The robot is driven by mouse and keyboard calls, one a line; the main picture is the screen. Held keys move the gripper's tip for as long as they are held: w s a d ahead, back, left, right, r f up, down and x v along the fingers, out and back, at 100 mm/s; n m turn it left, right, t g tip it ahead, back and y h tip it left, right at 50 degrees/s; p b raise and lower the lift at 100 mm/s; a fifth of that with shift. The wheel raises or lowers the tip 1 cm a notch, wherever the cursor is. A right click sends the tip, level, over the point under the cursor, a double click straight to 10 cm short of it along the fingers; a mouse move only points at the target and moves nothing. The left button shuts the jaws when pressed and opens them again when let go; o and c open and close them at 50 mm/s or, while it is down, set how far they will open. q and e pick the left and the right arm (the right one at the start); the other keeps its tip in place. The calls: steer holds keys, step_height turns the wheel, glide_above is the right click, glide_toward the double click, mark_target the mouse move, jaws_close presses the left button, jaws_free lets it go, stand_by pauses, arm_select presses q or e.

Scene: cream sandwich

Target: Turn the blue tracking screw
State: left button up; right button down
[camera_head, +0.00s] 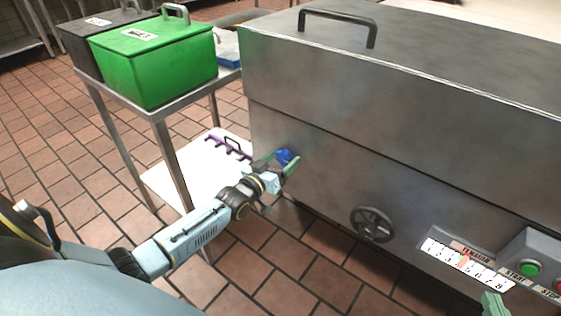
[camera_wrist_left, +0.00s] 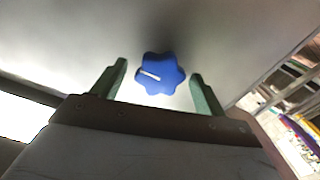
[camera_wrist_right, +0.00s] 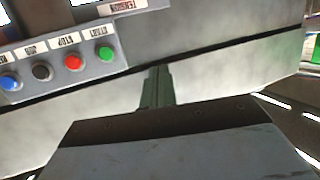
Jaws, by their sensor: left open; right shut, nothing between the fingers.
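The blue tracking screw (camera_head: 285,157) is a lobed knob on the side of the steel machine (camera_head: 330,170). In the left wrist view the screw (camera_wrist_left: 161,74) shows a white mark pointing left. My left gripper (camera_head: 277,160) is open, with one finger on either side of the screw; in the left wrist view its fingers (camera_wrist_left: 158,85) stand apart from the knob with gaps on both sides. My right gripper (camera_head: 494,303) is shut and empty near the machine's front; its closed fingers also show in the right wrist view (camera_wrist_right: 157,87).
A black handwheel (camera_head: 372,224), a tension scale (camera_head: 467,264) and a control box with a green start button (camera_head: 530,268) are on the machine's front. A green bin (camera_head: 155,62) and a black bin (camera_head: 88,32) stand on a steel table at the left.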

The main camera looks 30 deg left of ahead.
arm_select(q)
steer(key=c, duration=1)
